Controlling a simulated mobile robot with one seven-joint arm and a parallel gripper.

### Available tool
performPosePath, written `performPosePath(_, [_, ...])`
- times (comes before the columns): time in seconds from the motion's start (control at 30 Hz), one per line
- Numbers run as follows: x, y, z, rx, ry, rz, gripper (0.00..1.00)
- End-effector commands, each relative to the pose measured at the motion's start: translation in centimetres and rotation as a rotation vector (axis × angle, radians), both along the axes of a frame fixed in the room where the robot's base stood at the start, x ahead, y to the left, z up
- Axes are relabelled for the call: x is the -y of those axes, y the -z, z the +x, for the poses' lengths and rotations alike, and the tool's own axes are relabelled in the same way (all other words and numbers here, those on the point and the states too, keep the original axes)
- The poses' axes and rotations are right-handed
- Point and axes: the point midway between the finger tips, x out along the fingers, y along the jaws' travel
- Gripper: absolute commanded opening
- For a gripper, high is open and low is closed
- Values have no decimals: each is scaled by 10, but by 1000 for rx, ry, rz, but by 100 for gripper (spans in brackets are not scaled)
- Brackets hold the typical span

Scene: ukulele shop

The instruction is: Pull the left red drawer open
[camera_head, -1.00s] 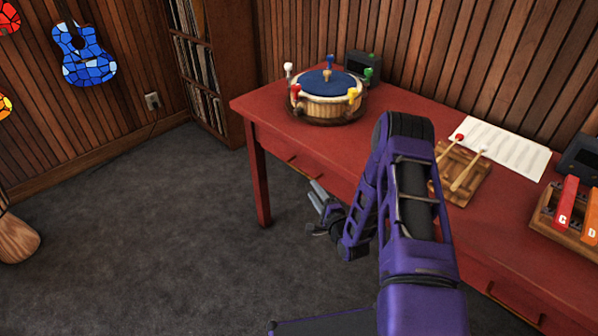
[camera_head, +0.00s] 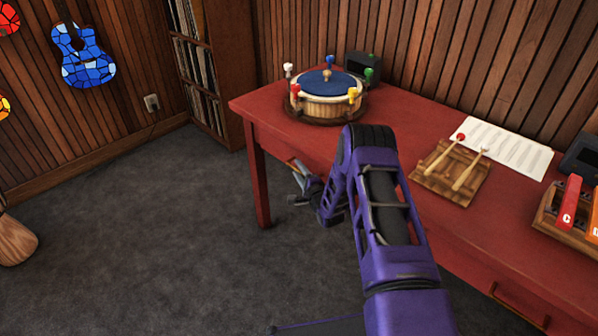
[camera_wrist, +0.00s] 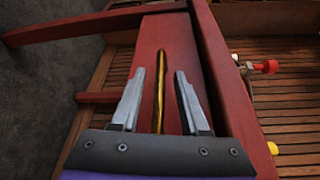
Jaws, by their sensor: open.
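The left red drawer is in the front of the red desk (camera_head: 225,107). Its red front (camera_wrist: 178,45) fills the middle of the wrist view and looks flush with the desk frame. Its thin brass handle (camera_wrist: 160,85) appears between my two grey fingers, with gaps on both sides. My gripper (camera_wrist: 160,73) is open, one finger on each side of the handle. In the head view my gripper (camera_head: 299,181) is at the handle by the desk's left end, partly hidden by my arm. How deep the fingers reach around the handle is unclear.
A round drum (camera_head: 325,105) with coloured pegs, a woven block (camera_head: 430,175) with mallets, a music sheet (camera_head: 505,150) and a chime bar set (camera_head: 565,215) stand on the desk. Another brass handle (camera_head: 515,305) is at right. Carpet (camera_head: 150,220) left of the desk is clear.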

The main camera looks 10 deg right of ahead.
Motion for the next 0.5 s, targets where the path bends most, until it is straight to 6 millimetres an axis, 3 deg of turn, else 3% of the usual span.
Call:
performPosePath(0.03, [0, 0, 0, 0, 0, 0, 45])
performPosePath(0.3, [0, 0, 0, 0, 0, 0, 0])
performPosePath(0.5, [0, 0, 0, 0, 0, 0, 0])
